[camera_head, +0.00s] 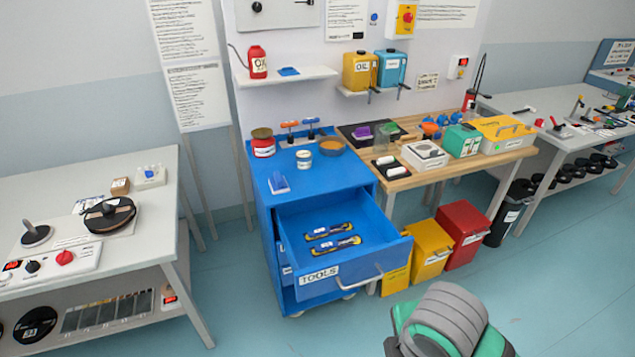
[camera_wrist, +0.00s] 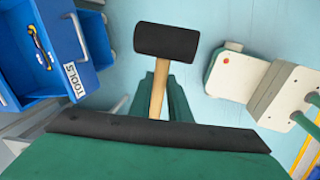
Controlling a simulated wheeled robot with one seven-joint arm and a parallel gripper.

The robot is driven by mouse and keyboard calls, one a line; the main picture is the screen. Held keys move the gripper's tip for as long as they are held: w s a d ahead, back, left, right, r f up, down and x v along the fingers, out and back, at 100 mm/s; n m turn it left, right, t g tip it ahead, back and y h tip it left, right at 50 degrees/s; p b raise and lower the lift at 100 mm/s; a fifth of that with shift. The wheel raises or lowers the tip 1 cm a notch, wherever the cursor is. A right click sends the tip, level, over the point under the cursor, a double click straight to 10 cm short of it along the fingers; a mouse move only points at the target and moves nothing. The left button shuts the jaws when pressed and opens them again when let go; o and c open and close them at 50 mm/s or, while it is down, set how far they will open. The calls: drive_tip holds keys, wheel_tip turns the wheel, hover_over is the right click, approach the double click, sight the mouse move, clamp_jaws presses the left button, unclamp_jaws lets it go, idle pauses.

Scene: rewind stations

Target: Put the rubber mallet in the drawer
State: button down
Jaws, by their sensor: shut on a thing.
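The rubber mallet (camera_wrist: 166,42) has a black head and a pale wooden handle. My gripper (camera_wrist: 161,84) is shut on the handle in the wrist view, with the head beyond the green fingertips. The mallet is not visible in the head view. The blue drawer (camera_head: 374,277), labelled TOOLS, is pulled open from the blue cabinet (camera_head: 265,215). Two blue-and-yellow tools (camera_head: 333,239) lie on its floor, with bare floor around them. In the wrist view the drawer (camera_wrist: 14,90) is at the upper left, apart from the mallet.
The cabinet top holds a red jar (camera_head: 263,147), a white tub (camera_head: 304,160) and other small things. Yellow (camera_head: 428,250) and red (camera_head: 464,237) bins stand right of the drawer. A white table (camera_head: 150,235) stands at left. The floor in front of the drawer is clear.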

drive_tip(key=w+a+f+m, duration=0.4)
drive_tip(key=a+f+m, duration=0.1)
drive_tip(key=f, duration=0.7)
drive_tip(key=w+a+f+m+g+h, duration=0.1)
drive_tip(key=w+a+f+m, duration=0.4)
drive_tip(key=f, duration=0.7)
drive_tip(key=w+a+f+m+g+h, duration=0.1)
drive_tip(key=w+a+f+m, duration=0.4)
drive_tip(key=f+m, duration=0.3)
wheel_tip(320, 180, down, 4)
drive_tip(key=shift+w+f+m, duration=0.15)
drive_tip(key=shift+w+m, duration=0.05)
drive_tip(key=shift+m, duration=0.2)
